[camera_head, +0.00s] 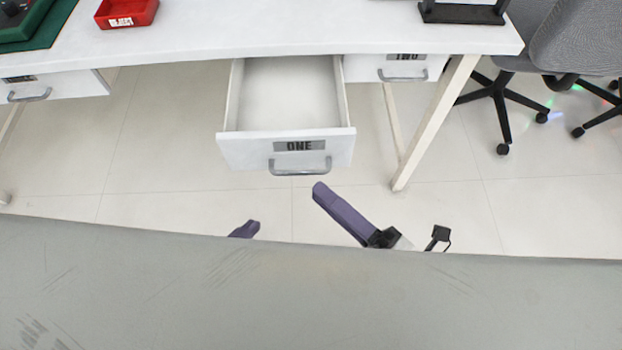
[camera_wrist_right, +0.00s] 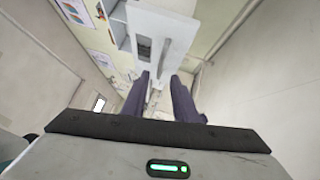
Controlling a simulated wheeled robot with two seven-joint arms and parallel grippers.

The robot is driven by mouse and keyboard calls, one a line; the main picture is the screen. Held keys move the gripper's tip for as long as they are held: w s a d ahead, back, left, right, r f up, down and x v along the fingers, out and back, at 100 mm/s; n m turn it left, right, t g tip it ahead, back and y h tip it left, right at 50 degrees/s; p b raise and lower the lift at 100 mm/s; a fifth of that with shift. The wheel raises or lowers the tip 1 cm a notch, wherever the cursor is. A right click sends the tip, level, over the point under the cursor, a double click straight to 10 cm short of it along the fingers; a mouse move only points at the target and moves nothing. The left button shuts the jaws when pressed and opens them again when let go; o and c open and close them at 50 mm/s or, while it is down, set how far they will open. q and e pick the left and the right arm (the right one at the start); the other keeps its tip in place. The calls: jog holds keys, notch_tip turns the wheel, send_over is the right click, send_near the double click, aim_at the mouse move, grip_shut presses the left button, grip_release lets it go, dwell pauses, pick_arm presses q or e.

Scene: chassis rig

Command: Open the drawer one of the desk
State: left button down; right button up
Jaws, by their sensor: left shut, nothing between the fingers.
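Drawer one (camera_head: 245,151) of the white desk (camera_head: 285,30) is pulled well out, and its inside is empty. Its front carries an ONE label and a grey bar handle (camera_head: 300,170). My right gripper (camera_head: 320,190) is just in front of the handle, apart from it in the head view. In the right wrist view its purple fingers (camera_wrist_right: 160,78) are spread, facing the drawer front (camera_wrist_right: 165,35). Only the purple tip of my left gripper (camera_head: 247,229) shows, shut and empty, lower left of the drawer. The grey foreground hides the rest of both arms.
Drawer TWO (camera_head: 420,66) to the right and another drawer (camera_head: 55,86) at the left are closed. A red box (camera_head: 127,14) and a black stand (camera_head: 462,13) are on the desk. Grey chairs (camera_head: 575,40) stand at the right. Floor in front is clear.

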jog(key=v, duration=0.5)
jog(key=shift+w, duration=0.1)
dwell(0.4)
